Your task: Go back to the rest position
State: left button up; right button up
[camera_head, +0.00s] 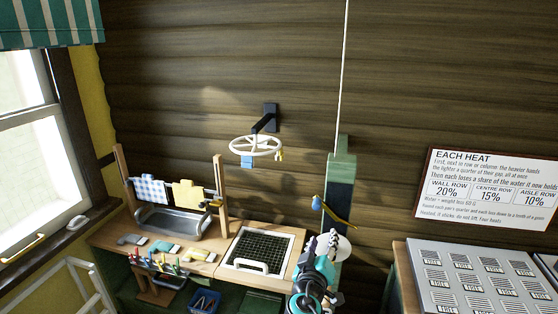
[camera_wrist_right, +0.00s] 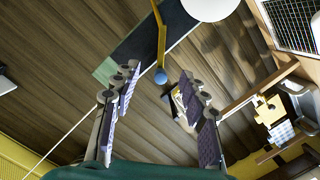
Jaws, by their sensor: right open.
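My right gripper (camera_head: 331,240) is at the lower middle of the head view, in front of a tall dark board with green ends (camera_head: 341,190). In the right wrist view my right gripper (camera_wrist_right: 158,88) has its two fingers spread wide, with nothing held between them. A yellow lever with a blue knob (camera_head: 316,202) is just above the gripper in the head view. In the right wrist view the blue knob (camera_wrist_right: 161,77) shows beyond the gap between the fingertips, apart from them. My left gripper is in neither view.
A wooden counter (camera_head: 222,262) at lower left holds a metal sink (camera_head: 172,222), a mesh-topped tray (camera_head: 258,250) and several small cloths. A round white rack (camera_head: 255,146) hangs on the wall. A grey panel with several labels (camera_head: 480,280) stands at right.

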jog(key=s+d+f+m+g+b, duration=0.2)
jog(key=s+d+f+g+b, duration=0.15)
jog(key=s+d+f, duration=0.4)
jog(key=s+a+f+g+y+b, duration=0.1)
jog(key=s+f+g+y+b, duration=0.1)
jog(key=s+f, duration=0.5)
jog(key=s+a+f+m+g+y+b, duration=0.1)
jog(key=s+a+f+g+y+b, duration=0.1)
jog(key=s+f, duration=0.5)
jog(key=s+g+y+b, duration=0.1)
jog(key=s, duration=0.2)
jog(key=shift+a+f+y, duration=0.3)
jog(key=shift+f+y, duration=0.1)
